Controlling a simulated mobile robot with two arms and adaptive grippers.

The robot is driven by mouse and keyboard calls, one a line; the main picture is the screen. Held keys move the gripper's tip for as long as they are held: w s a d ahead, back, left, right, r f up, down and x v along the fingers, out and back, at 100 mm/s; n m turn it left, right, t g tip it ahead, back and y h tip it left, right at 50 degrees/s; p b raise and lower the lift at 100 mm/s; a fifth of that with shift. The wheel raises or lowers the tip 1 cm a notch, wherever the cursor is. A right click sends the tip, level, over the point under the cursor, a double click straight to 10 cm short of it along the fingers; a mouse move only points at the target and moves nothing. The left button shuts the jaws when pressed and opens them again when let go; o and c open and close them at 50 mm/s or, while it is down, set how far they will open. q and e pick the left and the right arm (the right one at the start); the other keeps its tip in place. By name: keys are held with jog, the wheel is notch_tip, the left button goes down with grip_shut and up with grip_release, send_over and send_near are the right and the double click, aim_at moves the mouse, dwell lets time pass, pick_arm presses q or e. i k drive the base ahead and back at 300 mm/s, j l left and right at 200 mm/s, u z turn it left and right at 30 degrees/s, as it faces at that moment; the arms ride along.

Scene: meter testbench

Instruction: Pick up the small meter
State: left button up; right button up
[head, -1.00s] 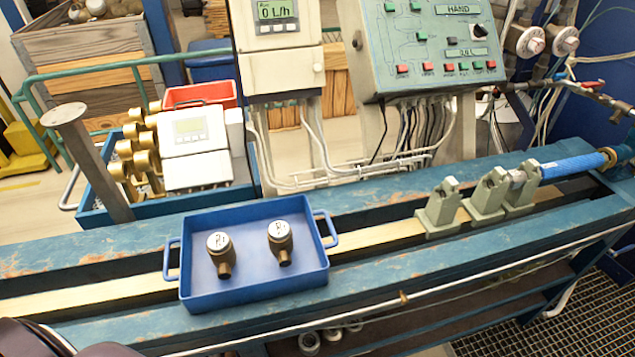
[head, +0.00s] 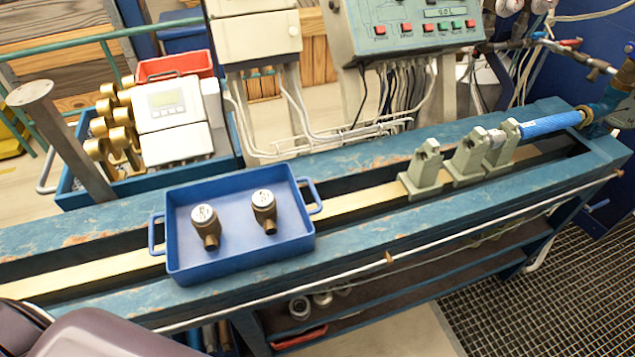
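Two small brass meters with white round tops stand in a blue tray (head: 240,267) on the bench. The left meter (head: 206,226) and the right meter (head: 265,211) look alike and stand apart from each other. Nothing covers them. A dark, rounded part of my own arm shows at the bottom left corner. Neither of my grippers shows in the head view.
The blue bench (head: 480,205) runs across the view with grey-green clamps (head: 425,170) and a blue cylinder (head: 550,124) on its right. A metal post (head: 70,140) and a crate with brass parts (head: 115,125) stand behind the tray. A control panel (head: 400,30) is at the back.

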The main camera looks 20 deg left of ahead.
aim_at(263, 202)
jog(key=l+u, duration=0.25)
jog(key=u, duration=0.15)
jog(key=i+l+u, duration=0.1)
jog(key=l+u, duration=0.5)
jog(key=u, duration=0.15)
